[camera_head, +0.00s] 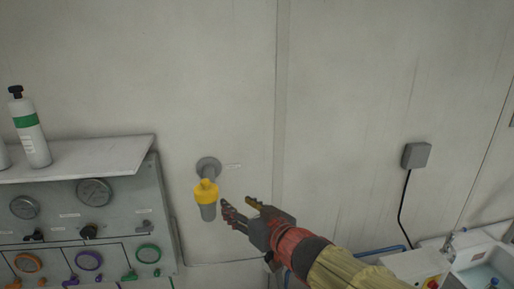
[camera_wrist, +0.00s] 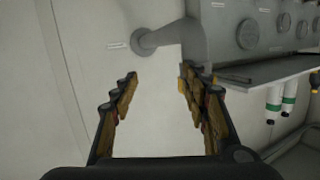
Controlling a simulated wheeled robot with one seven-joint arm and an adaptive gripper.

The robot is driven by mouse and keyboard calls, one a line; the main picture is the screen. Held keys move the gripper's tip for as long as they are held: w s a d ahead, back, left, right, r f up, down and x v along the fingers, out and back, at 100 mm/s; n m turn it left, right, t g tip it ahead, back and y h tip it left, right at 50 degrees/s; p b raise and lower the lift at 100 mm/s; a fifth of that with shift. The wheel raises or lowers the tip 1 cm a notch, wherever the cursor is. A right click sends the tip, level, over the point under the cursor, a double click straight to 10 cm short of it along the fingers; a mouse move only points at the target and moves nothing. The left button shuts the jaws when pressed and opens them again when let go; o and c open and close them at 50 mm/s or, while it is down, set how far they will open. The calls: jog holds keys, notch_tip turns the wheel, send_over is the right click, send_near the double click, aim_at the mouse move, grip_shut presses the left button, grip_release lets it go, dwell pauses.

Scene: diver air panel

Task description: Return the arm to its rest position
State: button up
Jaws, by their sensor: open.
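My gripper (camera_head: 239,206) is at the end of my red and yellow arm, in front of the pale wall in the head view. It is open, with nothing visible between its fingers. In the wrist view the two fingers of my gripper (camera_wrist: 160,84) stand apart with bare wall between them. Just left of the gripper in the head view is a yellow-topped grey canister (camera_head: 207,194) on a round wall mount (camera_head: 208,167). The gripper looks close to the canister; I cannot tell whether they touch. The wall mount (camera_wrist: 144,42) also shows in the wrist view.
A gauge panel (camera_head: 120,225) with coloured rings is at the lower left, under a shelf (camera_head: 90,160) bearing a white bottle with a green band (camera_head: 31,133). A grey wall box (camera_head: 416,155) with a cable and a sink (camera_head: 485,262) are at the right. The upper wall is clear.

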jog(key=s+d+f+m+g+h+b, duration=0.1)
jog(key=s+d+f+h+b, duration=0.2)
jog(key=d+f, duration=0.45)
jog(key=s+d+f+m+g+h+b, duration=0.1)
jog(key=s+d+f+m+g+h, duration=0.15)
jog(key=d+f+h, duration=0.4)
jog(key=s+d+f+m+g+b, duration=0.1)
jog(key=s+d+f+b, duration=0.5)
jog(key=s+f+b, duration=0.4)
jog(key=s+d+f+m+g+b, duration=0.2)
jog(key=s+d+f+b, duration=0.5)
jog(key=s+f+b, duration=0.3)
jog(key=shift+s+f, duration=0.8)
jog(key=shift+s, duration=0.1)
jog(key=shift+g, duration=0.25)
